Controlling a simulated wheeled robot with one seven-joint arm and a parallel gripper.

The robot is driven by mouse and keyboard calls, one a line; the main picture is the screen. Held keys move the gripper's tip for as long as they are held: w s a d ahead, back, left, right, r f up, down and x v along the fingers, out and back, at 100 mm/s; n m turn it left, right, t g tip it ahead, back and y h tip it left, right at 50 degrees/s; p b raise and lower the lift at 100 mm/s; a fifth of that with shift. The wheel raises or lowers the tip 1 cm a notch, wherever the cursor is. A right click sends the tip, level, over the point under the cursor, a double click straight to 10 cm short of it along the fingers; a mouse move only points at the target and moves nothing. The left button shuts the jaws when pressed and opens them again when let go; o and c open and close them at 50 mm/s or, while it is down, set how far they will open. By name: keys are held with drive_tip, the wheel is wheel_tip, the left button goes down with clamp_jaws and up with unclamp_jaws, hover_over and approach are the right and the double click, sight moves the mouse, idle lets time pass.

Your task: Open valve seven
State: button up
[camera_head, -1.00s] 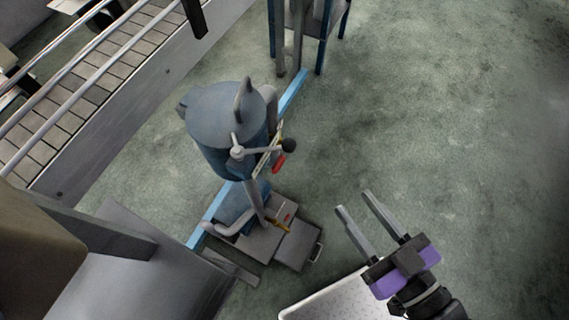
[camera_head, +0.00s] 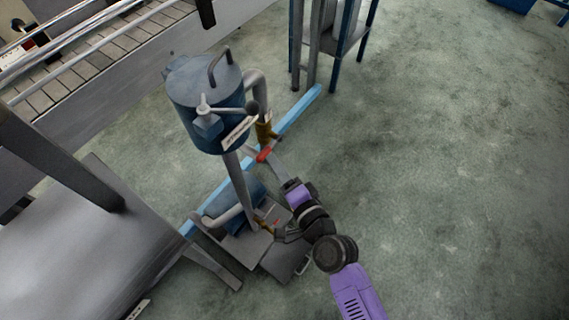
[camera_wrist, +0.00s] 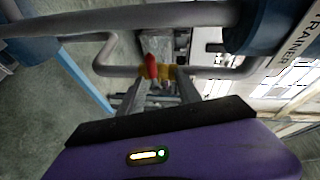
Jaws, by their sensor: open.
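A valve with a red handle (camera_head: 264,154) and a yellow body (camera_head: 264,130) sits on the pipe beside the blue-grey tank (camera_head: 207,95). No number is readable on it. In the wrist view the red handle (camera_wrist: 152,65) and yellow body (camera_wrist: 166,72) are straight ahead, just beyond the fingertips. My gripper (camera_head: 272,164) reaches up to the valve from the lower right. In the wrist view my gripper (camera_wrist: 161,88) is open, with one finger on each side of the handle's line. Whether a finger touches the handle cannot be told.
A grey pipe (camera_head: 238,185) and a pump base (camera_head: 285,258) stand below the tank, close to my arm. A blue-legged frame (camera_head: 345,50) stands behind. The floor at right is clear.

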sight(264, 156)
drive_tip(key=shift+m, duration=0.6)
drive_tip(key=shift+s+a+f+x, duration=0.1)
drive_tip(key=shift+f+x, duration=0.15)
drive_tip(key=shift+x, duration=0.95)
drive_tip(key=shift+s+a+f+x, duration=0.1)
drive_tip(key=shift+f+x, duration=0.15)
drive_tip(key=shift+x, duration=1)
drive_tip(key=shift+s+a+f+x, duration=0.1)
drive_tip(key=shift+f+x, duration=0.15)
drive_tip(key=shift+x, duration=0.95)
clamp_jaws()
drive_tip(key=shift+f, duration=0.1)
